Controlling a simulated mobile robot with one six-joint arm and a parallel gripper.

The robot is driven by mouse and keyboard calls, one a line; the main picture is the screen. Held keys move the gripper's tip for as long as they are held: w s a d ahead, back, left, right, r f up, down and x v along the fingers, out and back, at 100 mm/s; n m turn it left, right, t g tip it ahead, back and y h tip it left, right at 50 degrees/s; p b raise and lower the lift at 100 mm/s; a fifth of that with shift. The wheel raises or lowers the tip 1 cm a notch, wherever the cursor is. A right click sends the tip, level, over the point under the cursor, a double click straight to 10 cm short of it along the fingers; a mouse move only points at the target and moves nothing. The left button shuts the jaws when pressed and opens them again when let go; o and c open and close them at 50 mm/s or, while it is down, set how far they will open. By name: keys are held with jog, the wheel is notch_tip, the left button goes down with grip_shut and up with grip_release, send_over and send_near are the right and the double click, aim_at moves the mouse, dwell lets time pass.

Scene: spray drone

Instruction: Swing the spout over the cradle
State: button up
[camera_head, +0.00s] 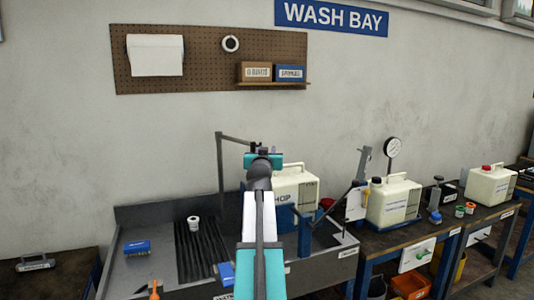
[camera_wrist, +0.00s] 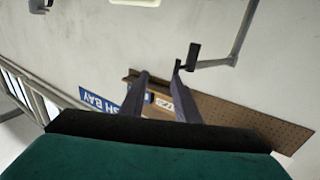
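The spout (camera_head: 220,165) is a grey upright pipe with a horizontal arm at the back of the sink, reaching right toward my gripper (camera_head: 263,150). In the wrist view the spout (camera_wrist: 236,45) ends in a dark block close by the right fingertip. I cannot tell whether they touch. My gripper (camera_wrist: 160,75) has its two fingers apart, with nothing seen between them except the wall and pegboard behind. I cannot make out the cradle clearly; my arm covers part of the bench around a white jug (camera_head: 297,186).
The sink (camera_head: 130,270) holds a ribbed drain mat, a white cup (camera_head: 193,222) and a blue brush (camera_head: 137,247). A second jug (camera_head: 394,203) and a pressure gauge (camera_head: 393,148) stand on the right bench. The pegboard (camera_head: 205,50) hangs on the wall.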

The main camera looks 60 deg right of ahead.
jog(key=shift+r+b+v, duration=0.2)
jog(key=shift+v, duration=0.95)
jog(key=shift+r+b+v, duration=0.2)
jog(key=shift+v, duration=0.95)
jog(key=shift+w, duration=0.15)
jog(key=shift+a, duration=0.1)
grip_shut()
jog(key=w+a+f+n+g+b, duration=0.2)
jog(key=w+a+n+b, duration=0.2)
jog(key=n, duration=1.2)
jog(key=shift+w+a+f+n+h, duration=0.25)
jog(key=shift+w+a+n+h, duration=0.05)
jog(key=shift+w+a, duration=1.1)
